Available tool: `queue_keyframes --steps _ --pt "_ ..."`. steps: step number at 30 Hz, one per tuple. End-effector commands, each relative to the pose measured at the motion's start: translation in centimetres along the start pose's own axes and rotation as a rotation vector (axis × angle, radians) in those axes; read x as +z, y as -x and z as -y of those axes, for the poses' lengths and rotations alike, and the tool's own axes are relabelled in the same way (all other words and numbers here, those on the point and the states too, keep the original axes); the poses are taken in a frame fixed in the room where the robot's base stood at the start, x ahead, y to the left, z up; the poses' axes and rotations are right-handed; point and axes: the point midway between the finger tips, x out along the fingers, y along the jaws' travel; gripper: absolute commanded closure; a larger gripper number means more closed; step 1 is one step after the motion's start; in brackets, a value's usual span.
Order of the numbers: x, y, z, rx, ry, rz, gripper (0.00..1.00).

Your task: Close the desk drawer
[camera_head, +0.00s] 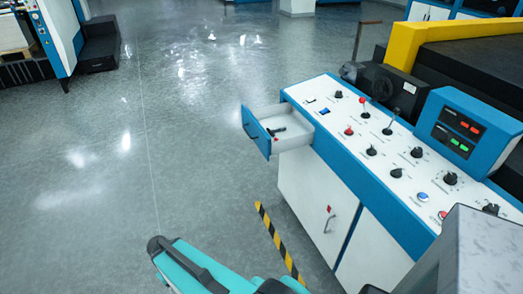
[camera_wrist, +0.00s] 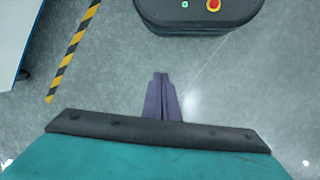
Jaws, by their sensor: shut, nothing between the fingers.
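The desk drawer (camera_head: 293,134) stands pulled out from the left end of the blue and white control desk (camera_head: 352,147). Its blue front (camera_head: 256,131) has a dark handle and faces left. A small black object with a red part lies inside the drawer. My gripper (camera_wrist: 162,78) shows in the wrist view with its two purple fingers together and empty, above bare grey floor. The drawer is not in the wrist view. In the head view teal parts of my arm show at the bottom edge, apart from the drawer; the fingertips are not visible there.
The desk top carries knobs, levers and a blue display box (camera_head: 464,127). A white cabinet door with a handle (camera_head: 329,219) is below. Yellow-black floor tape (camera_head: 279,243) runs beside the desk; it also shows in the wrist view (camera_wrist: 74,52). The floor left of the drawer is clear.

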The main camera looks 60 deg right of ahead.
Motion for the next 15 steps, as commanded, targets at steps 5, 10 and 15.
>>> queue_keyframes --steps 5,10,15 --pt "-3.6 3.8 -5.3 0.029 -0.082 -0.085 1.0" --pt "-6.2 7.6 -10.8 0.066 -0.158 -0.161 1.0" --pt "-7.7 11.5 -16.8 0.11 -0.237 -0.231 1.0"
